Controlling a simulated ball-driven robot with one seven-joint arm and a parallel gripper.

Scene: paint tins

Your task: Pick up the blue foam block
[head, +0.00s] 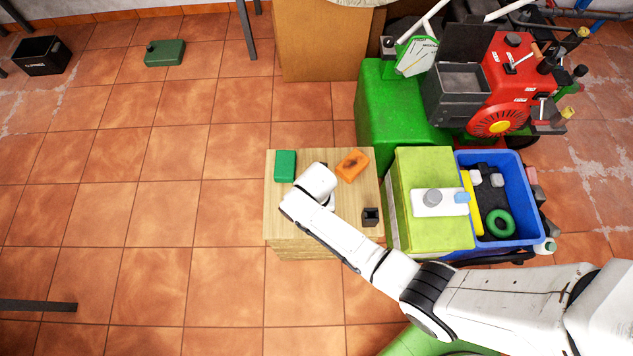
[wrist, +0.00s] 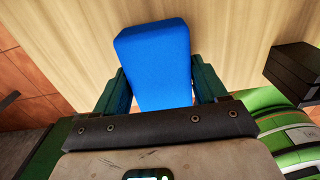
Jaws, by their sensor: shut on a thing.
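The blue foam block (wrist: 155,60) stands out in the wrist view, a plain blue block with rounded edges. My gripper (wrist: 162,84) has one dark green finger on each side of it and is shut on it. The pale wooden table top (wrist: 225,40) shows behind the block. Whether the block touches the wood or is lifted off it, I cannot tell. In the head view my arm's white end is over the wooden stand (head: 277,215) and hides the gripper and the blue block.
A green block (head: 285,166) and an orange block (head: 352,167) lie at the stand's back. A small black open box (head: 371,217) sits at its right. A yellow-green box (head: 430,165) and a blue crate (head: 508,240) stand to the right. The tiled floor at left is mostly clear.

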